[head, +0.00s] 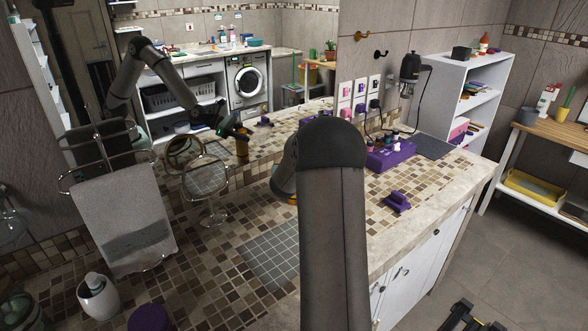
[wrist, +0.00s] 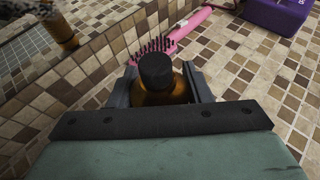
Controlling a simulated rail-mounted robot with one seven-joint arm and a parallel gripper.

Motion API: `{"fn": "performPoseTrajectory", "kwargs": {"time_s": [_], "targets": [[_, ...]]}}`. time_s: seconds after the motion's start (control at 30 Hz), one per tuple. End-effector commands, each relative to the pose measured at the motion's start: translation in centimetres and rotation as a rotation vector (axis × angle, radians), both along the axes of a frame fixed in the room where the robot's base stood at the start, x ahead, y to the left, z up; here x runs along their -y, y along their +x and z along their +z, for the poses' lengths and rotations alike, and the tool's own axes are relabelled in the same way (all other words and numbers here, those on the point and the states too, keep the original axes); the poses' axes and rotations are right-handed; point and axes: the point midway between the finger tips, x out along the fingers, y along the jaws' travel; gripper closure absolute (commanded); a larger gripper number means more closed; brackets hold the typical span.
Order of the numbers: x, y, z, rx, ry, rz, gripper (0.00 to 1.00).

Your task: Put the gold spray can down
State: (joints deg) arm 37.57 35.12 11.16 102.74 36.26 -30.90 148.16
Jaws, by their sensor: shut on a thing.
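The gold spray can (wrist: 162,97) shows in the wrist view as an amber-gold body with a black cap. It stands between the two fingers of my gripper (wrist: 158,90), which is shut on it. The tiled counter (wrist: 100,62) lies behind and below it. The can's base is hidden, so I cannot tell whether it touches the counter. In the head view my arm hides most of the gripper and can. The wall mirror (head: 242,100) there reflects my arm with the upright gold can.
A pink brush (wrist: 180,33) lies just beyond the can, near a purple box (wrist: 272,14). A purple clip (head: 397,202) lies by the counter's front edge. A round mirror (head: 207,181) stands to the left. Bare tiles around the grey grid mat (head: 264,256) look clear.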

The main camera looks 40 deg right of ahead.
Motion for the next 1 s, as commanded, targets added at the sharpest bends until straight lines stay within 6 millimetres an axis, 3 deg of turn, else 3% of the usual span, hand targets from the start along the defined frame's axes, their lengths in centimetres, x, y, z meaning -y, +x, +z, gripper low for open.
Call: {"fn": "performPoseTrajectory", "kwargs": {"time_s": [0.27,0.3,0.37,0.73,1.0], "targets": [[0.0,0.0,-0.2,0.002,-0.001,0.000,0.86],[0.0,0.0,-0.1,0.000,0.000,0.000,0.44],[0.0,0.0,-0.1,-0.001,0.001,0.000,0.34],[-0.2,-0.1,0.3,0.000,0.000,0.001,0.34],[-3.6,-3.5,2.0,0.001,-0.002,0.003,0.34]]}}
